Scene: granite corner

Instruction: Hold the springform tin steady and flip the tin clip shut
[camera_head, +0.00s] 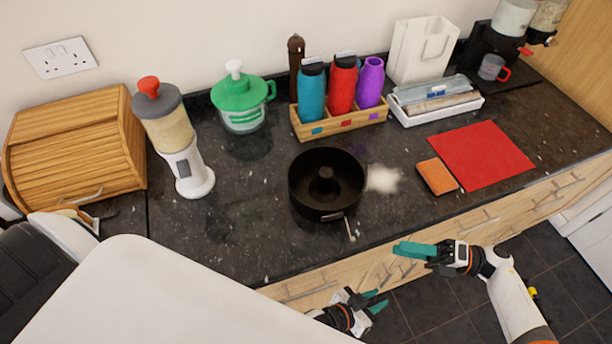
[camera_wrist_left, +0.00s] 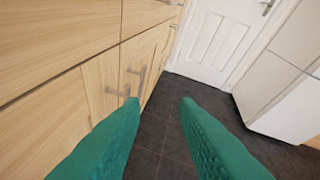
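The springform tin (camera_head: 327,182) is a dark round tin with a raised centre, standing on the granite worktop near its front edge. The tin clip (camera_head: 349,228) is a small light lever sticking out from the tin's front wall, apparently swung away from it. My left gripper (camera_head: 376,302) is below the worktop edge, in front of the cabinets, away from the tin. Its green fingers are apart with nothing between them, as the left wrist view (camera_wrist_left: 160,115) shows. My right gripper (camera_head: 402,249) is just in front of the worktop edge, right of the clip and apart from it; its fingers look close together.
White powder (camera_head: 384,179) lies right of the tin. An orange sponge (camera_head: 437,177) and a red mat (camera_head: 480,154) are further right.

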